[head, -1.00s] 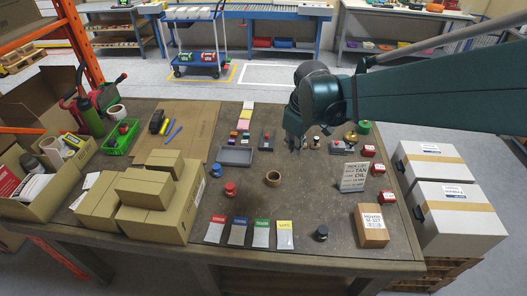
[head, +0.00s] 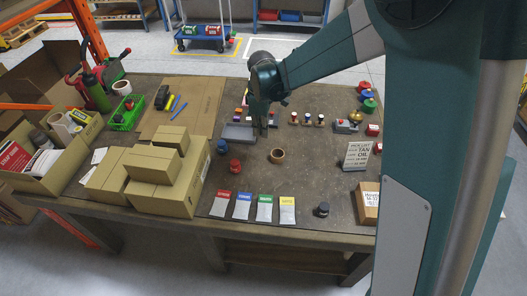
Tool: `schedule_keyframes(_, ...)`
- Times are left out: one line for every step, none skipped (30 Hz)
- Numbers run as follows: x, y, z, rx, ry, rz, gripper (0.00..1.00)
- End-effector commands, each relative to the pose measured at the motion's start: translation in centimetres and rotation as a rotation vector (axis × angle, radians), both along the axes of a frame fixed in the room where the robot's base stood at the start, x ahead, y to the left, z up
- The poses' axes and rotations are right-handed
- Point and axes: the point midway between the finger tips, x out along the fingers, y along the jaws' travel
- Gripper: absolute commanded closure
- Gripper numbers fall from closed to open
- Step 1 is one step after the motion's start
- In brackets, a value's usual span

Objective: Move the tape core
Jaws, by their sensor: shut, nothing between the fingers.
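The tape core (head: 277,156), a small tan ring, stands on the dark bench top (head: 300,178) near its middle, with its opening facing up. My gripper (head: 264,131) is just behind and slightly left of it in the head view, apart from it. The gripper points down, shut and empty, beside the right end of a grey tray (head: 238,133). The arm hides part of the bench behind the gripper.
A blue knob (head: 222,146) and a red knob (head: 235,165) stand left of the core. Coloured cards (head: 264,208) lie in front. Cartons (head: 155,180) fill the left; a pick list sign (head: 356,156) stands right. Bench around the core is clear.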

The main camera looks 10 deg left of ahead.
Motion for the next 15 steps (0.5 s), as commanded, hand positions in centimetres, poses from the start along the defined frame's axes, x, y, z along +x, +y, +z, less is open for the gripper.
schedule_keyframes(0.3, 0.8, -0.7, -0.004, 0.007, 0.022, 1.0)
schedule_keyframes(0.4, 1.1, -1.0, -0.006, 0.011, 0.034, 1.0)
schedule_keyframes(0.5, 1.5, -1.5, -0.009, 0.017, 0.049, 1.0)
schedule_keyframes(0.5, 1.8, -1.8, -0.011, 0.021, 0.06, 1.0)
schedule_keyframes(0.6, 2.1, -2.1, -0.013, 0.024, 0.07, 1.0)
schedule_keyframes(0.6, 2.4, -2.5, -0.015, 0.028, 0.08, 1.0)
schedule_keyframes(0.7, 2.6, -2.7, -0.016, 0.03, 0.087, 1.0)
schedule_keyframes(0.7, 2.8, -2.9, -0.017, 0.032, 0.093, 1.0)
schedule_keyframes(0.8, 2.9, -3.1, -0.018, 0.034, 0.1, 1.0)
schedule_keyframes(0.8, 3.0, -3.2, -0.019, 0.036, 0.104, 1.0)
schedule_keyframes(0.8, 3.1, -3.3, -0.019, 0.037, 0.107, 1.0)
schedule_keyframes(0.8, 3.2, -3.4, -0.02, 0.038, 0.109, 1.0)
schedule_keyframes(0.8, 3.2, -3.4, -0.02, 0.038, 0.11, 1.0)
schedule_keyframes(0.8, 3.2, -3.4, -0.02, 0.039, 0.111, 1.0)
schedule_keyframes(0.8, 3.2, -3.4, -0.02, 0.039, 0.111, 1.0)
